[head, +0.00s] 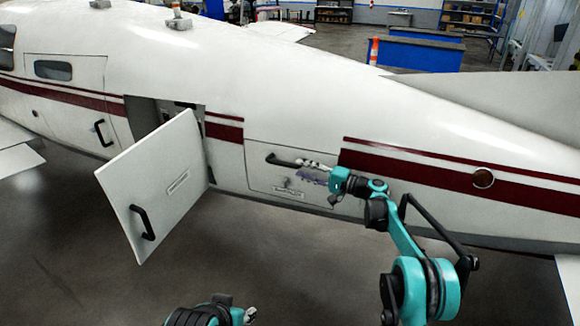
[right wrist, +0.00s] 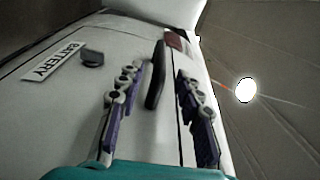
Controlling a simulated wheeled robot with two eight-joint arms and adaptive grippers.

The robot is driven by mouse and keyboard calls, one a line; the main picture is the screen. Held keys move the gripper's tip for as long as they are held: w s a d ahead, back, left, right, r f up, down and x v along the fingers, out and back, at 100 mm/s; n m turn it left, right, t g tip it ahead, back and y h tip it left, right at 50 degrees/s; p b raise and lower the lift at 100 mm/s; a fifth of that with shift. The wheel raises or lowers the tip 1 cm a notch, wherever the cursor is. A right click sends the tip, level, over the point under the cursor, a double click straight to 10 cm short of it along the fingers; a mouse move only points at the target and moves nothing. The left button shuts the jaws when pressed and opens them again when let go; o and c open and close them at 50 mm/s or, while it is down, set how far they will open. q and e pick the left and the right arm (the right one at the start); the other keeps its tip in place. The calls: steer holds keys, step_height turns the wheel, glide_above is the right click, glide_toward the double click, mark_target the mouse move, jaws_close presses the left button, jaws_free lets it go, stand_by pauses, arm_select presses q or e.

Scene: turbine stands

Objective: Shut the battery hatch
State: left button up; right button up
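The battery hatch (head: 262,178) is a white panel low on the aircraft's side. It looks flush or nearly flush with the fuselage in the head view. Its label (right wrist: 55,61) reads "BATTERY" in the right wrist view, with a small dark latch (right wrist: 92,58) beside it. Its black bar handle (head: 284,160) also shows in the wrist view (right wrist: 157,80), between the fingers of my right gripper (right wrist: 160,74). Those fingers stand apart, with visible gaps to the handle. My left gripper (head: 236,314) is at the bottom edge, mostly cut off.
Another white door (head: 165,205) with a black handle stands wide open to the left, jutting out from a dark opening (head: 155,112). A closed cabin door (head: 75,100) is farther left. Bare floor (head: 250,255) lies in front. Blue benches (head: 420,52) are far behind.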

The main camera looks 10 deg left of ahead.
steer(key=shift+v, duration=1.75)
steer(key=s+d+n+h+b, duration=0.1)
steer(key=s+d+h, duration=0.25)
steer(key=s, duration=0.65)
steer(key=s+d+h+b, duration=0.1)
steer(key=s+d+h, duration=0.3)
steer(key=s, duration=0.7)
steer(key=s+d+f+h, duration=0.3)
steer(key=s+d+f, duration=0.1)
steer(key=s, duration=0.4)
steer(key=s+d+f+n+h+b, duration=0.1)
steer(key=s+d+f+h, duration=0.2)
steer(key=s+d, duration=0.3)
steer(key=s+d+f+n+t+h+b, duration=0.1)
steer(key=s+d+f+h, duration=0.2)
steer(key=s, duration=0.8)
step_height(320, 180, down, 2)
steer(key=shift+d+f+h, duration=0.1)
steer(key=shift+d+h, duration=0.25)
steer(key=shift+d, duration=0.65)
steer(key=shift+a, duration=0.15)
